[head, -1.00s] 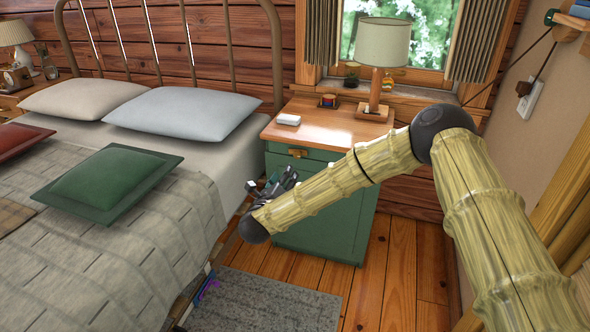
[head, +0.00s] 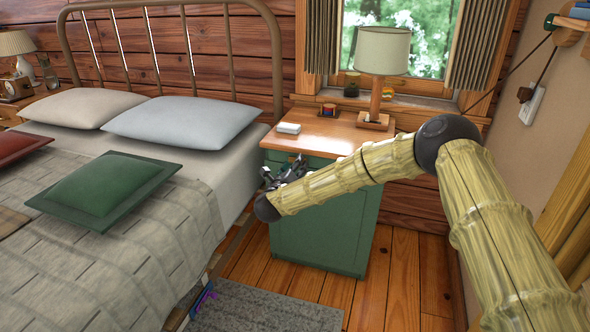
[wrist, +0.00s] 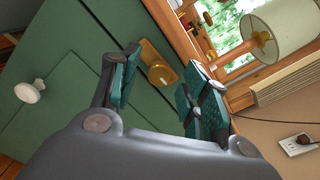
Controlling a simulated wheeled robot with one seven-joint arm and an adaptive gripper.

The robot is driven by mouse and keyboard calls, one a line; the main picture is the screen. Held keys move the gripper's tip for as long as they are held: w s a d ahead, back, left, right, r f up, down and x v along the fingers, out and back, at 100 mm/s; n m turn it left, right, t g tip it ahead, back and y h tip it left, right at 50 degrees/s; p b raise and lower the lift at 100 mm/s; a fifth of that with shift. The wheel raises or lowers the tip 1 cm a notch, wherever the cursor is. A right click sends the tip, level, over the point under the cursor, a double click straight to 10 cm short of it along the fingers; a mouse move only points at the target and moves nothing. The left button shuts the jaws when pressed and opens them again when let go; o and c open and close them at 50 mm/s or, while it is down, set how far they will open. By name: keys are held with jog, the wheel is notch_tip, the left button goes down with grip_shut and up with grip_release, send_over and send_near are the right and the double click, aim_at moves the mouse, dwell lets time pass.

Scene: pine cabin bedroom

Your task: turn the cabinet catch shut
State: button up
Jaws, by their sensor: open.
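The green cabinet (head: 325,235) with a wooden top stands between the bed and the wall below the window. Its brass-coloured catch (wrist: 155,62), a bar with a round boss, shows in the wrist view on the green front, near the wooden top's edge. My gripper (head: 284,172) is at the upper front of the cabinet in the head view and hides the catch there. In the wrist view my gripper (wrist: 158,78) is open, with one dark-green-padded finger on each side of the catch. I cannot tell whether either finger touches it.
A white knob (wrist: 29,91) sits on the cabinet front. The bed (head: 190,190) is close on the left. A grey rug (head: 265,310) lies in front.

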jog(key=shift+w, duration=0.1)
jog(key=shift+c, duration=0.5)
grip_shut()
jog(key=shift+p, duration=0.3)
jog(key=n+p, duration=1.1)
jog(key=n, duration=0.6)
jog(key=shift+a+f, duration=0.1)
jog(key=shift+f, duration=0.15)
